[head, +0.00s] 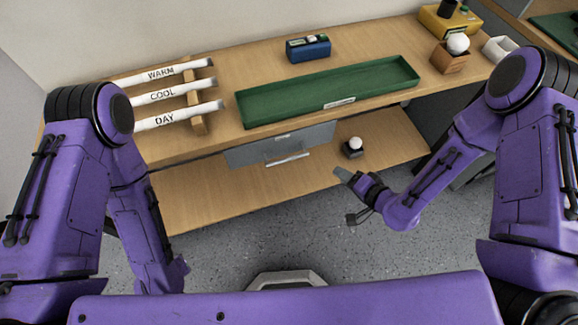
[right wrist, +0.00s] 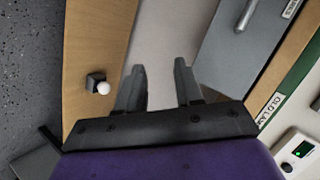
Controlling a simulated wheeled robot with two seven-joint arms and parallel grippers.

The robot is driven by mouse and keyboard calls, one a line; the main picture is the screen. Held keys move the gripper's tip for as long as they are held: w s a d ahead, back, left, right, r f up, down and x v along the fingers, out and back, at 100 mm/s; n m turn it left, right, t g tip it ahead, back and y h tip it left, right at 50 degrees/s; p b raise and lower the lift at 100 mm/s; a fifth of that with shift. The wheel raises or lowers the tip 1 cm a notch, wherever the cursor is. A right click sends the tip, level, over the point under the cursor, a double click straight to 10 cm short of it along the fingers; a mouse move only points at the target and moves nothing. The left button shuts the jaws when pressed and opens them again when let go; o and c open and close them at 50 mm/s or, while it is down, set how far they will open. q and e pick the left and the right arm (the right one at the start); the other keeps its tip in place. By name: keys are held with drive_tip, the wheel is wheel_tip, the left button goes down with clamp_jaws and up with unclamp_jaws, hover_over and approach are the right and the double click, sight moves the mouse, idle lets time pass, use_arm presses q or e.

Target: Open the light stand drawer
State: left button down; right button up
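A grey drawer front (head: 280,145) hangs under the front edge of the wooden bench top (head: 215,135), with a pale bar handle (head: 288,160) across it. It looks shut. In the right wrist view the drawer front (right wrist: 228,62) and part of its handle (right wrist: 245,16) are at the upper right. My right gripper (head: 347,195) is open and empty, in front of the bench, to the right of and apart from the handle. Its two fingers (right wrist: 159,72) are spread in the right wrist view. My left arm hangs at the left; its gripper is hidden.
A lower wooden shelf (head: 220,190) runs below the drawer and bears a white bulb on a black base (head: 352,150). On the bench top are a green tray (head: 300,100), a blue device (head: 308,48) and white tubes on a rack (head: 198,124). Grey floor lies in front.

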sight(289, 158)
drive_tip(key=a+r+g+y, duration=0.2)
drive_tip(key=a+r+y, duration=0.4)
drive_tip(key=a+y, duration=0.15)
drive_tip(key=shift+y, duration=0.35)
drive_tip(key=p+x, duration=0.1)
drive_tip(key=x, duration=0.8)
drive_tip(key=shift+w+a+f, duration=0.1)
drive_tip(key=shift+f, duration=0.05)
clamp_jaws()
